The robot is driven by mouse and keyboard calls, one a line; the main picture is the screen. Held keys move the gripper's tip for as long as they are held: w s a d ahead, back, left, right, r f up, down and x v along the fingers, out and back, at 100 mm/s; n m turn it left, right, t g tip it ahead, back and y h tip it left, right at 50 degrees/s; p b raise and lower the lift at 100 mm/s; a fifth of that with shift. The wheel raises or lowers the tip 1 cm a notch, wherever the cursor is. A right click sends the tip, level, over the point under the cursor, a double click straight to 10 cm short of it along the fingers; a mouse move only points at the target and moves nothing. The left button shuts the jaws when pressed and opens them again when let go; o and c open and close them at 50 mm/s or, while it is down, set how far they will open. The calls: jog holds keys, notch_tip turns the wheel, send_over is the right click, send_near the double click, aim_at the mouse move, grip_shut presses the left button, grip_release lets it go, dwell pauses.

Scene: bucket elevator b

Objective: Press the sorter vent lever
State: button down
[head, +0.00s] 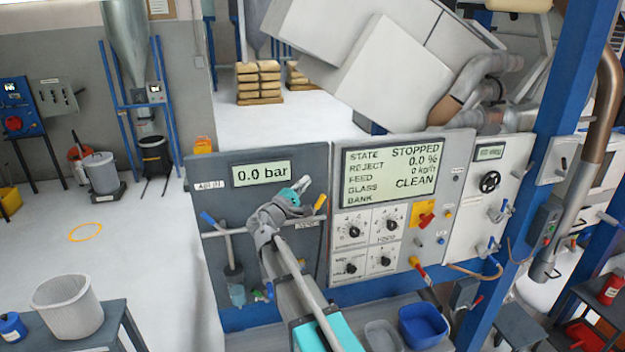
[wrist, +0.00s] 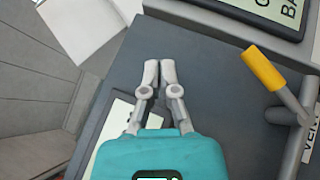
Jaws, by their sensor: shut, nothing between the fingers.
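The vent lever (head: 320,203) has a yellow handle and sits on the grey pressure panel (head: 222,200), just right of and below my gripper's fingertips in the head view. In the wrist view the yellow-handled lever (wrist: 262,68) stands at the right on a grey pipe, beside a partly cut label reading "VEN" (wrist: 309,146). My gripper (head: 303,185) is in front of the panel, below the "0.0 bar" display (head: 262,173). In the wrist view my gripper (wrist: 158,70) has its fingers together and empty, left of the lever and apart from it.
A blue-handled lever (head: 208,218) is on the same pipe to the left. The sorter display (head: 394,173) reads STOPPED, above several knobs. A red handle on a yellow plate (head: 426,219) is further right. A blue bin (head: 423,326) stands at the lower right.

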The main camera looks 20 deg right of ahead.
jog(key=shift+s+a+r+p, duration=1.2)
jog(key=shift+s+a+r, duration=0.3)
jog(key=shift+a, duration=0.25)
jog(key=s+d+f+m+g+y+b, duration=0.2)
jog(key=s+d+f+g+b, duration=0.15)
jog(key=f, duration=0.65)
jog(key=s+d+f+m+g+y+b, duration=0.25)
jog(key=s+f+b, duration=0.2)
jog(key=f, duration=0.45)
jog(key=s+d+f+m+g+y+b, duration=0.25)
jog(key=s+f+b, duration=0.2)
jog(key=f, duration=0.55)
jog(key=s+a+f+m+g+y+b, duration=0.1)
jog(key=s+a+f+y+b, duration=0.2)
jog(key=f, duration=0.4)
jog(key=s+a+f+m+g+y+b, duration=0.1)
jog(key=s+a+f+g+y+b, duration=0.1)
jog(key=f, duration=0.5)
jog(key=s+a+f+m+g+y+b, duration=0.1)
jog(key=s+a+f+y+b, duration=0.2)
jog(key=s+f+y+b, duration=0.2)
notch_tip(320, 180, down, 2)
jog(key=s+b, duration=0.2)
jog(key=b, duration=0.1)
jog(key=shift+s+a+f+y, duration=0.15)
jog(key=shift+a+y, duration=0.25)
jog(key=shift+g, duration=0.25)
